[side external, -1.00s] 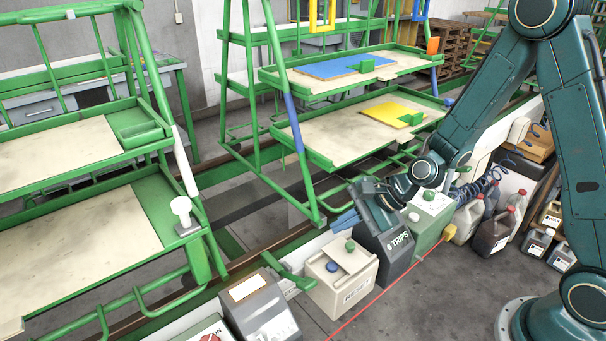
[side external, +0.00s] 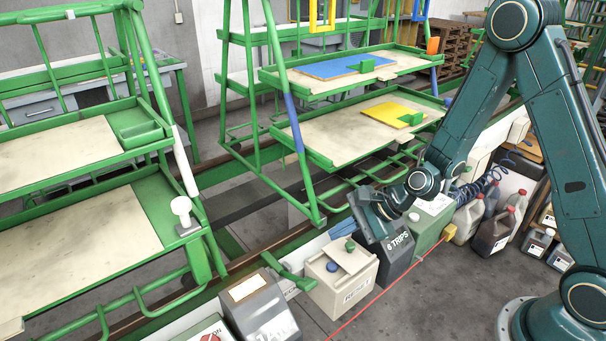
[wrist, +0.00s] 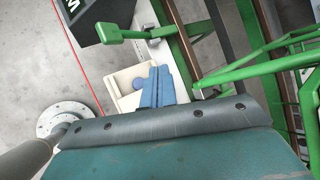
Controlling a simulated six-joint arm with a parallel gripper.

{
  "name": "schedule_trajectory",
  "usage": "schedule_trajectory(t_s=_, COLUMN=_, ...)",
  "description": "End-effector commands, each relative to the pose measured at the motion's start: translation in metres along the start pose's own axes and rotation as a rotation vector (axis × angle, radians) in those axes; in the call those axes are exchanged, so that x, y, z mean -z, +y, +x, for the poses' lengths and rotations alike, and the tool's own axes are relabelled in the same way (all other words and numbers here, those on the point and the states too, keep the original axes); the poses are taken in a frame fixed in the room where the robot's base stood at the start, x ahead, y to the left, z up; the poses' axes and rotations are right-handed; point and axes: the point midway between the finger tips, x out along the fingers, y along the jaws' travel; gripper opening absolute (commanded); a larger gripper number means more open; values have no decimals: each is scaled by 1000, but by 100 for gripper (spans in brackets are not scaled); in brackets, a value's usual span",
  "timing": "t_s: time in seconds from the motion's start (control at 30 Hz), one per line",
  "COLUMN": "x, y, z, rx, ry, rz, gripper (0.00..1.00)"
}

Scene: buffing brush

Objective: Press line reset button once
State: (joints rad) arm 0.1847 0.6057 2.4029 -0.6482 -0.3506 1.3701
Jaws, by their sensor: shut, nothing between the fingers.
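A cream box (side external: 343,292) carries a label that seems to begin "RE". On its top are a blue round button (side external: 333,266) and a green button (side external: 350,245). My gripper (side external: 341,229) has blue fingers, shut and empty, just above the back of this box, close to the green button. I cannot tell whether they touch it. In the wrist view my shut fingers (wrist: 158,86) lie over the cream box (wrist: 126,78), with the blue button (wrist: 138,82) beside them. The green button is not visible there, probably hidden by the fingers.
A dark grey box marked "TRIPS" (side external: 397,250) and a green box (side external: 432,222) stand to the right. Another grey box (side external: 262,310) stands to the left, with a green bracket (side external: 288,282) between. Green racks (side external: 270,110) rise behind. A red line (side external: 375,300) crosses the floor in front.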

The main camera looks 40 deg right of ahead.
Motion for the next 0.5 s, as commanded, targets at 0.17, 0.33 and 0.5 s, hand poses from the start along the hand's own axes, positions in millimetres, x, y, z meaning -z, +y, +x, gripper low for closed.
schedule_trajectory(t_s=0.17, x=9, y=9, z=12, rx=-2, ry=0, rz=3, gripper=0)
schedule_trajectory(t_s=0.33, x=18, y=18, z=24, rx=-3, ry=1, rz=3, gripper=0)
schedule_trajectory(t_s=0.5, x=26, y=26, z=35, rx=-2, ry=0, rz=3, gripper=0)
